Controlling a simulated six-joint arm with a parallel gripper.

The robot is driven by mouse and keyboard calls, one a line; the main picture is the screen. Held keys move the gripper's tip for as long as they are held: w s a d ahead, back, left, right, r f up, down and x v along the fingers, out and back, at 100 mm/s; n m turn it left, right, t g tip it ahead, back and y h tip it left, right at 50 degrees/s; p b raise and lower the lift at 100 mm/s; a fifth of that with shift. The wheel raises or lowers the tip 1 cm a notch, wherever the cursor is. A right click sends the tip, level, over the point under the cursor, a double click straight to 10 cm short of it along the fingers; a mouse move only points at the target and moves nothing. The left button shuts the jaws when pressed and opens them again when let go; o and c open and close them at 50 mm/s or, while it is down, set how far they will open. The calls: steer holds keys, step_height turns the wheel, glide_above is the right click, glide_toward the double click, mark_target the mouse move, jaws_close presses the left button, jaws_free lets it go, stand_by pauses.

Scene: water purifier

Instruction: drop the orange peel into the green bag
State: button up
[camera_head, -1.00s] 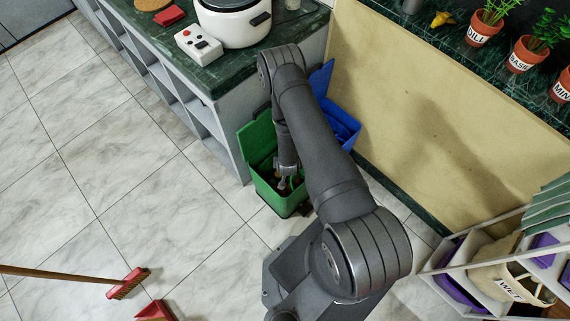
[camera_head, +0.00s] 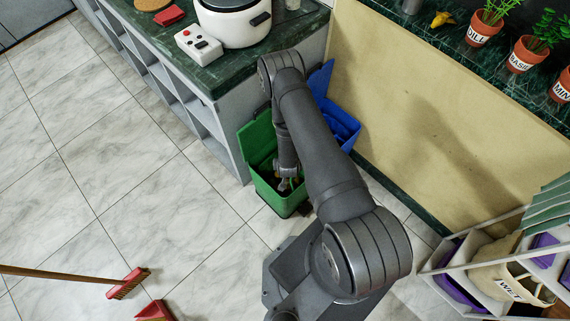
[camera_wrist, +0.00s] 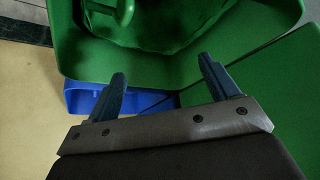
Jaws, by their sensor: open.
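The green bin (camera_head: 258,143) stands on the floor at the counter's end with its lid open. In the wrist view a darker green bag (camera_wrist: 150,38) lines the bin (camera_wrist: 235,75). My gripper (camera_head: 288,184) is over the bin opening. In the wrist view my gripper (camera_wrist: 163,68) is open, its two fingers apart, with nothing visible between them. I cannot make out the orange peel for certain. The bin's contents are small and dark in the head view, partly hidden by my gripper.
A blue bin (camera_head: 342,124) with its lid up stands right beside the green one. The counter with shelves (camera_head: 208,122) is to the left. A shelf unit (camera_head: 470,262) stands at lower right.

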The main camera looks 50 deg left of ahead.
steer(key=v, duration=1.7)
steer(key=x, duration=1.6)
steer(key=shift+w+a, duration=0.25)
steer(key=shift+f, duration=0.15)
